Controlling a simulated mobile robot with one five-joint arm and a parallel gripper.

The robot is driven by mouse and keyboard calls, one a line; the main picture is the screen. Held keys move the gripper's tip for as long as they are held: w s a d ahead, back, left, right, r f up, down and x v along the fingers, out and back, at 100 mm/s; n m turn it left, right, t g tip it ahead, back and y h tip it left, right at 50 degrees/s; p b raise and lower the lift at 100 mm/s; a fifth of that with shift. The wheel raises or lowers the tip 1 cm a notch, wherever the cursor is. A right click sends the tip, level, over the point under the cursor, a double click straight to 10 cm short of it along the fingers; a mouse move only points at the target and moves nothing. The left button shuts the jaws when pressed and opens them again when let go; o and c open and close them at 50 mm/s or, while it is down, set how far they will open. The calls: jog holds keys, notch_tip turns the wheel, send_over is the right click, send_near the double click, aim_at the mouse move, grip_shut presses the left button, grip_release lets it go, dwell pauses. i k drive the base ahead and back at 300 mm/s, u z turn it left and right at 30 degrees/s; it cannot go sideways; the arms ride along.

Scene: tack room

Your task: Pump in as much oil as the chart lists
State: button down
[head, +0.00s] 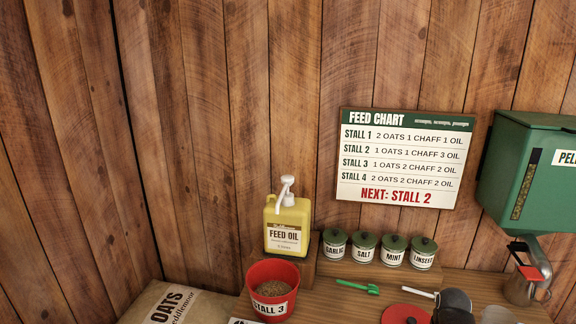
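The yellow feed oil jug (288,222) with a white pump (287,188) stands on a wooden riser at the wall. A red bucket (273,290) labelled STALL 3 stands in front of it, with brown feed inside. The feed chart (400,158) on the wall reads: stall 1, 1 oil; stall 2, 3 oil; stall 3, 2 oil; stall 4, 2 oil. Its red line says "NEXT: STALL 2", while the bucket says STALL 3. The pump's spout is above and behind the bucket. My gripper is not in view.
Lidded jars (363,250) for garlic, salt, mint and linseed stand right of the jug. An oats sack (177,304) is at lower left.

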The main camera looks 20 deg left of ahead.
aim_at(287, 180)
jog(key=u, duration=0.1)
jog(key=i, duration=0.7)
jog(key=u, duration=1.9)
jog(key=k, duration=0.15)
jog(key=u, duration=1.75)
jog(key=k, duration=0.85)
jog(key=z, duration=0.15)
jog(key=i, duration=0.9)
jog(key=u, duration=0.1)
